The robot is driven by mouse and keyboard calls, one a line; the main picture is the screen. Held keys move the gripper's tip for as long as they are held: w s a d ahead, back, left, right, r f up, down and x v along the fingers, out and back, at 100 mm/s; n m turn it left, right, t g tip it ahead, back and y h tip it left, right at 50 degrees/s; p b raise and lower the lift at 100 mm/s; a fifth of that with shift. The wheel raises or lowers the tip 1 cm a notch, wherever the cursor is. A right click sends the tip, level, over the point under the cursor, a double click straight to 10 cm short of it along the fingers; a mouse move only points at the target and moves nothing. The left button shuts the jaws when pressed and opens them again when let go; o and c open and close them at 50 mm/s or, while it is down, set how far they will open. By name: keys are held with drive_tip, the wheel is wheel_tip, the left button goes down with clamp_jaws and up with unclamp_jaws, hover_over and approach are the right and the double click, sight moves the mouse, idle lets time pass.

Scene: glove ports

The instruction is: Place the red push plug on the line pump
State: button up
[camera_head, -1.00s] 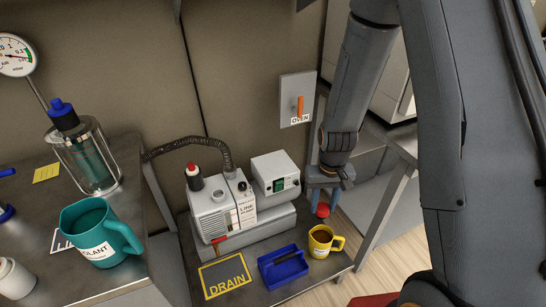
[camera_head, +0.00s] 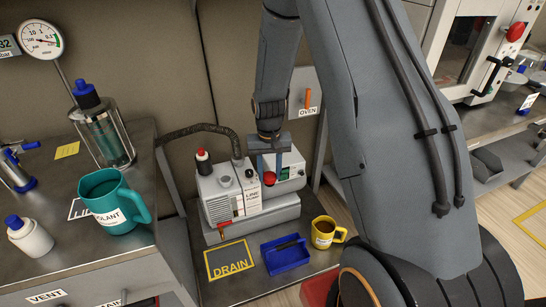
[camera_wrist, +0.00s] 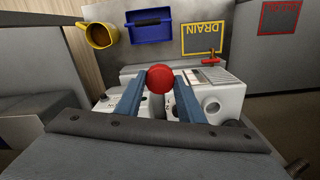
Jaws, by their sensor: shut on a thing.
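My gripper (camera_head: 270,177) is shut on the red push plug (camera_head: 270,179), which sits between its two blue fingers. In the wrist view the round red top of the plug (camera_wrist: 159,78) shows between the fingertips. The line pump (camera_head: 230,195) is a white and grey unit on the low shelf, with a black and red-tipped cap and a ribbed hose on top.
A blue tray (camera_head: 304,257), a yellow mug (camera_head: 324,232) and a DRAIN mat (camera_head: 207,264) are on the shelf before the pump. A teal jug (camera_head: 147,208) and a glass vessel (camera_head: 128,150) stand on the left bench. The OVEN switch panel (camera_head: 315,92) is behind.

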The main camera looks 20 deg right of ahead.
drive_tip(key=w+d+r+m+b, duration=0.1)
drive_tip(key=w+d+r+m, duration=0.2)
drive_tip(key=w+d, duration=0.35)
drive_tip(key=w+d+r+m+b, duration=0.1)
drive_tip(key=w+d+r+m, duration=0.15)
drive_tip(key=w+d, duration=0.4)
drive_tip(key=shift+m, duration=0.25)
drive_tip(key=f, duration=0.3)
drive_tip(key=w+a+f, duration=0.1)
drive_tip(key=f, duration=0.2)
drive_tip(key=f+p, duration=0.1)
drive_tip(key=f, duration=0.2)
drive_tip(key=shift+w+a+f, duration=0.1)
drive_tip(key=shift+w+a, duration=0.05)
drive_tip(key=shift+w, duration=0.15)
drive_tip(key=shift+f, duration=0.15)
drive_tip(key=o, duration=1)
drive_tip(key=shift+o, duration=0.2)
